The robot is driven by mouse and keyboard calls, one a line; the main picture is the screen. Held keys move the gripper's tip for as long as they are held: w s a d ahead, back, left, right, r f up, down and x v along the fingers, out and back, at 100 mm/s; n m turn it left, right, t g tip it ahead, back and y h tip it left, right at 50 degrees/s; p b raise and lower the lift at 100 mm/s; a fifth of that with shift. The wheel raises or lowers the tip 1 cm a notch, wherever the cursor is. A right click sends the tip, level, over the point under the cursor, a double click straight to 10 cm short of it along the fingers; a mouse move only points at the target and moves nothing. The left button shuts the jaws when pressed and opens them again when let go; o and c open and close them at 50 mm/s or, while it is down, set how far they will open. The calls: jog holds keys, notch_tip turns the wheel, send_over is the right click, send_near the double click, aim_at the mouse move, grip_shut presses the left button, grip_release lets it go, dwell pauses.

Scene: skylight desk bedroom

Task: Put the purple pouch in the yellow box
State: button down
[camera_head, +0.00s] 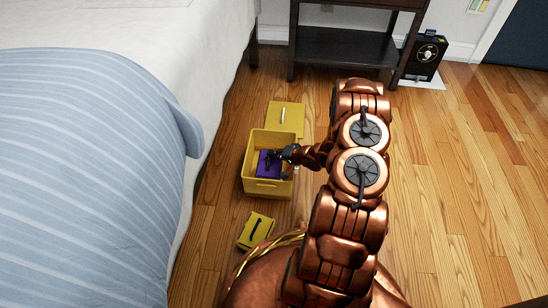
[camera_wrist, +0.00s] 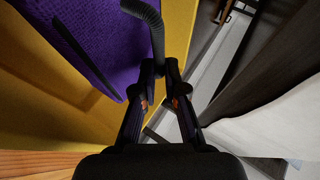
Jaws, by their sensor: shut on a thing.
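The yellow box (camera_head: 267,189) stands open on the wooden floor beside the bed. The purple pouch (camera_head: 264,168) is inside its walls; whether it rests on the bottom cannot be told. My gripper (camera_head: 282,156) is at the box's right side, reaching in over the rim. In the wrist view, the purple pouch (camera_wrist: 90,35) fills the upper left, next to the yellow wall of the box (camera_wrist: 181,30). My gripper (camera_wrist: 161,72) is shut on a black curved handle (camera_wrist: 152,22) of the pouch. My arm hides part of the box's right side.
A yellow piece with a pale handle (camera_head: 284,118) lies behind the box. A small yellow item with a black handle (camera_head: 256,231) lies in front. The bed (camera_head: 90,170) is at left. A dark table (camera_head: 345,47) and black speaker-like unit (camera_head: 425,58) stand behind. Floor at right is clear.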

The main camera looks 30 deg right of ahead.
jog(key=shift+f+p, duration=0.4)
jog(key=shift+f, duration=0.15)
jog(key=shift+f, duration=0.2)
jog(key=c, duration=1.2)
grip_release()
jog(key=shift+r, duration=0.1)
